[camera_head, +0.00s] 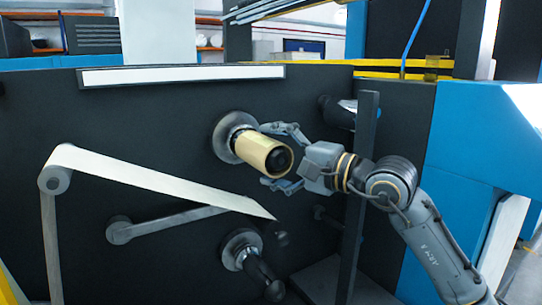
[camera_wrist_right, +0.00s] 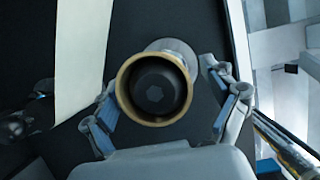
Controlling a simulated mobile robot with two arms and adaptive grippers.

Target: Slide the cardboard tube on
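The tan cardboard tube (camera_head: 256,149) sits around the upper spindle on the dark machine panel. The spindle's dark end (camera_head: 281,159) shows inside the tube's near opening, and a round metal flange (camera_head: 222,133) is behind the tube. In the right wrist view the tube's rim (camera_wrist_right: 122,92) rings the black spindle end (camera_wrist_right: 156,92). My right gripper (camera_head: 268,155) is open, one finger above and one below the tube in the head view. My left gripper is not in view.
A white web strip (camera_head: 150,178) runs from a roller (camera_head: 55,180) at left to a pointed end below the tube. A second spindle (camera_head: 245,252) juts out below. A dark upright post (camera_head: 358,200) stands close to my right wrist.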

